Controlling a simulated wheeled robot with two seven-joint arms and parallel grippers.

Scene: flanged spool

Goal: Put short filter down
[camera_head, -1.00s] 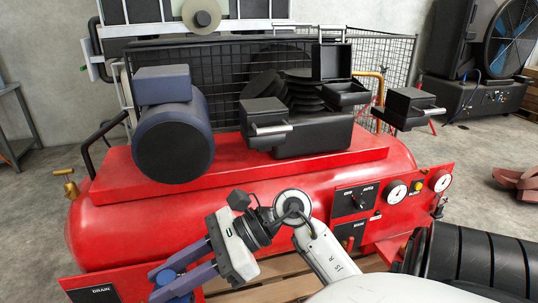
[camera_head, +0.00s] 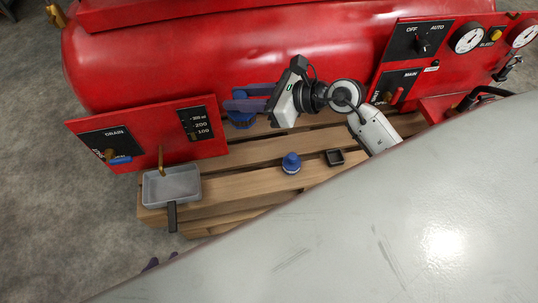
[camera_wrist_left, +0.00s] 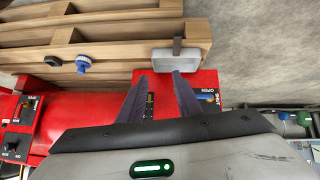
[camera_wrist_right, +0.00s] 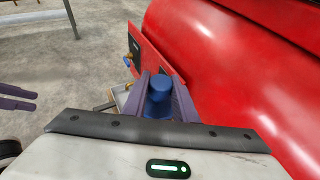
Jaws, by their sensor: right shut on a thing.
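My right gripper (camera_head: 240,105) is shut on a blue filter (camera_head: 240,120), held in front of the red tank's lower side above the pallet. In the right wrist view the filter (camera_wrist_right: 159,95) sits between the two fingers (camera_wrist_right: 160,78); its lower end is hidden. I take it to be the short filter. My left gripper (camera_head: 160,262) shows only its purple fingertips at the lower left of the head view. In the left wrist view its fingers (camera_wrist_left: 161,78) are apart and empty. Its fingers also show at the left of the right wrist view (camera_wrist_right: 16,96).
Bare pallet boards lie between.

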